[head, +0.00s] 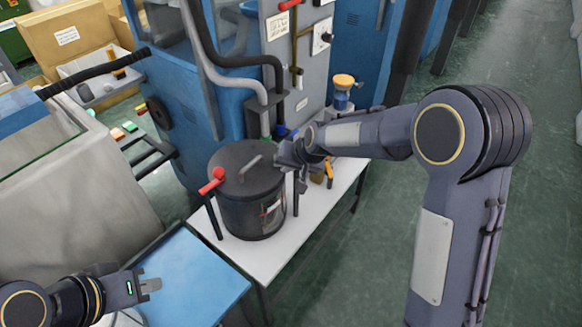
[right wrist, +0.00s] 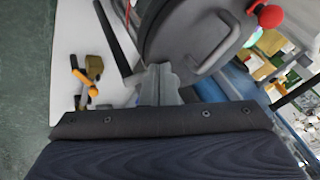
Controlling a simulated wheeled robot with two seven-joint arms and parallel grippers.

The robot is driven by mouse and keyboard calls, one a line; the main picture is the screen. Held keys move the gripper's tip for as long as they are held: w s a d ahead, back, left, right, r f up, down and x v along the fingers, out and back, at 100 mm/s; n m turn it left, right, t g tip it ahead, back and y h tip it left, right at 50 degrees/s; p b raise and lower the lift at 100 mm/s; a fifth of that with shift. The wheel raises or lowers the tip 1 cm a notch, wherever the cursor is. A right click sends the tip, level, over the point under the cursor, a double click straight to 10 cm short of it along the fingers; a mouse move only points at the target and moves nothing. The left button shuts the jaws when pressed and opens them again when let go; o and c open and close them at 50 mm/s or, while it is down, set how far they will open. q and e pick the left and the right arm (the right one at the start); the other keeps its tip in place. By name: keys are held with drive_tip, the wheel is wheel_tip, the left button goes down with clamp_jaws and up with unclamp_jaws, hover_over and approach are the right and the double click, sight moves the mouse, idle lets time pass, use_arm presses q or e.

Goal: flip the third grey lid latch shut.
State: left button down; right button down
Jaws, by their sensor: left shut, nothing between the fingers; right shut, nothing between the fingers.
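A dark grey drum (head: 258,215) stands on the white bench with its round lid (head: 232,157) on top. The lid carries a grey bar handle (head: 250,168), also in the right wrist view (right wrist: 222,50). A red-knobbed lever (head: 212,181) sits at the left rim. Dark bars stick out and down from the rim at the front left (head: 213,222) and right (head: 296,197); one shows in the right wrist view (right wrist: 112,42). I cannot tell which is the third latch. My right gripper (head: 283,157) is shut at the lid's right edge, close to that bar; contact is unclear. My left gripper (head: 150,286) is shut and empty.
The blue machine (head: 190,120) with hoses (head: 205,75) rises behind the drum. A yellow-and-black tool (head: 329,174) and an orange-topped container (head: 343,90) stand to the right. A blue panel (head: 190,275) lies in front of the bench (head: 280,262). Floor at right is clear.

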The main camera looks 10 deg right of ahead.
drive_tip(key=s+a+r, duration=0.1)
drive_tip(key=s+r, duration=0.4)
drive_tip(key=r, duration=0.3)
drive_tip(key=shift+s+a+r, duration=0.15)
drive_tip(key=shift+s+r, duration=0.05)
drive_tip(key=shift+s, duration=0.15)
drive_tip(key=s+d+r+y, duration=0.1)
drive_tip(key=s+d+r, duration=0.3)
drive_tip(key=s+d, duration=0.95)
drive_tip(key=s+d+f+h, duration=0.1)
drive_tip(key=s+d+f, duration=0.1)
drive_tip(key=s, duration=1.2)
drive_tip(key=shift+d+f+n, duration=0.15)
drive_tip(key=shift+f+n, duration=0.15)
drive_tip(key=shift+f, duration=0.3)
drive_tip(key=shift+w, duration=0.1)
